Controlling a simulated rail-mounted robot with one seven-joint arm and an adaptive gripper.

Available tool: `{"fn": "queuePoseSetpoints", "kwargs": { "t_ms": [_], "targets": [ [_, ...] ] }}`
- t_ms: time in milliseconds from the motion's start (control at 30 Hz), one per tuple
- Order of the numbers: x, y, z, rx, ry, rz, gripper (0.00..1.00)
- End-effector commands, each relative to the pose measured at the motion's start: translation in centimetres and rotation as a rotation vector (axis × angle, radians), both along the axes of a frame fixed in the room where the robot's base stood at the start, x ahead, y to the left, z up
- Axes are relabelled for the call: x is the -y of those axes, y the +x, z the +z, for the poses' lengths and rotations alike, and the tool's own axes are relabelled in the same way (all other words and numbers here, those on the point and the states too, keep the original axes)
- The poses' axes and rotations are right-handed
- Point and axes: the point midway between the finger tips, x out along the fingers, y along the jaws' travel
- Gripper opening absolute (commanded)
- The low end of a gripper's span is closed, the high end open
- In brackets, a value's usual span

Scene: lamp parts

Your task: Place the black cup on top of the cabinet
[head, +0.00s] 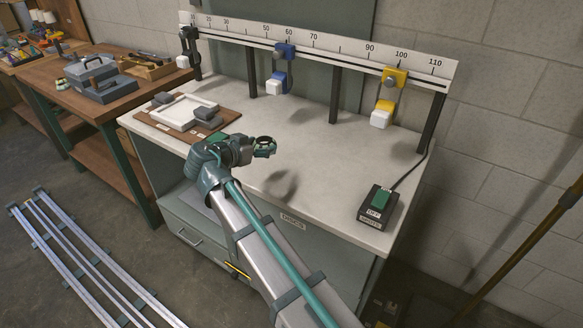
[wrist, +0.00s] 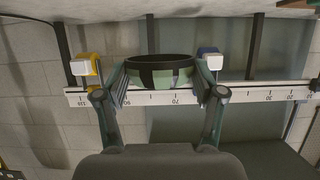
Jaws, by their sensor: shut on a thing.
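The black cup (head: 264,142) shows in the head view as a small dark round shape at the end of my arm. My gripper (head: 262,149) is shut on it and holds it above the white top of the cabinet (head: 330,170). In the wrist view the cup (wrist: 160,62) is a dark curved band with a pale green area below it. It sits between the two fingers of my gripper (wrist: 160,75). A shadow lies on the cabinet top right of the gripper. My arm hides part of the cabinet's front.
A ruled rail (head: 330,42) with black, blue (head: 284,52) and yellow (head: 394,78) clamps runs along the back. A tray (head: 183,112) stands left on the top, a switch box (head: 377,205) at front right. The middle and right of the top are largely clear.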

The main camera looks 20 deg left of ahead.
Motion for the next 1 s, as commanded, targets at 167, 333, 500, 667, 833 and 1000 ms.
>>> {"fn": "queuePoseSetpoints", "kwargs": {
  "t_ms": [167,333,500,667,833,1000],
  "targets": [
    [3.7,1.7,-2.0,-0.002,-0.002,-0.002,0.33],
    [5.5,2.8,-4.8,-0.001,-0.001,-0.001,0.33],
    [6.3,3.4,-6.2,0.0,-0.001,0.0,0.33],
    [6.8,3.6,-6.8,0.0,0.0,0.0,0.33],
    [7.1,3.9,-8.6,-0.002,-0.002,0.002,0.33],
    [7.1,3.8,-10.3,-0.001,-0.001,0.0,0.33]
  ]
}}
